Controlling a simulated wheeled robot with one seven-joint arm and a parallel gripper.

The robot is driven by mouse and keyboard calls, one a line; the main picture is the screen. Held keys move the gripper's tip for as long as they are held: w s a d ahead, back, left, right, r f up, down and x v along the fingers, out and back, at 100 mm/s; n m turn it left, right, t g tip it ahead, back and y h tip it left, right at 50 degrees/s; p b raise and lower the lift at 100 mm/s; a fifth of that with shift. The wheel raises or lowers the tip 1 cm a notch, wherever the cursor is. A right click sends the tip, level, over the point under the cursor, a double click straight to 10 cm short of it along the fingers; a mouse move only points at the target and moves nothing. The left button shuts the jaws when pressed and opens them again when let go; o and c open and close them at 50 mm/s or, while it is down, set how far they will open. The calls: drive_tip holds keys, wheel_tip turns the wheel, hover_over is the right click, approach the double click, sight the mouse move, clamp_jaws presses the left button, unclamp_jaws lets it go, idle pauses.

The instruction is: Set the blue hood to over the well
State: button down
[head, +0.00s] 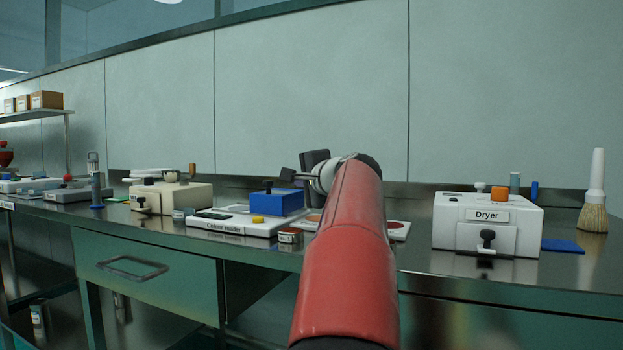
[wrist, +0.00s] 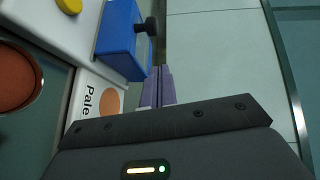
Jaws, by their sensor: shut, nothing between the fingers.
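The blue hood (head: 277,202) is a box with a black knob on top. It sits on the right part of a white labelled device (head: 230,223) in the middle of the bench. In the wrist view the blue hood (wrist: 116,42) and its black knob show just beyond the fingertips. My gripper (wrist: 158,82) is shut and empty, beside the hood and apart from the knob as far as I can tell. In the head view my red arm hides part of the bench. I cannot make out the well in either view.
A yellow knob (head: 258,219) is on the white device. An orange disc on a card marked "Pale" (wrist: 88,98) lies beside the hood. A small tin (head: 290,236) stands in front. The white Dryer box (head: 487,222) is to the right, a cream box (head: 170,196) to the left.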

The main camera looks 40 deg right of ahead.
sight(282, 196)
drive_tip(key=shift+w+a+f, duration=0.1)
drive_tip(key=shift+w+a, duration=0.2)
drive_tip(key=shift+w, duration=0.3)
drive_tip(key=shift+w+a+f, duration=0.15)
drive_tip(key=shift+w+a, duration=0.2)
drive_tip(key=shift+w, duration=0.3)
drive_tip(key=shift+w+a+f, duration=0.1)
drive_tip(key=shift+w+a, duration=0.2)
drive_tip(key=shift+w, duration=0.3)
drive_tip(key=w+a+p, duration=0.1)
drive_tip(key=w, duration=0.2)
drive_tip(key=w+a+p, duration=0.1)
drive_tip(key=w+a, duration=0.1)
drive_tip(key=w, duration=0.1)
drive_tip(key=w+a+p, duration=0.1)
drive_tip(key=w+p, duration=0.1)
drive_tip(key=w, duration=0.2)
drive_tip(key=shift+w+a+r, duration=0.1)
drive_tip(key=shift+a+r, duration=0.05)
drive_tip(key=shift+w+a, duration=0.2)
drive_tip(key=shift+w, duration=0.25)
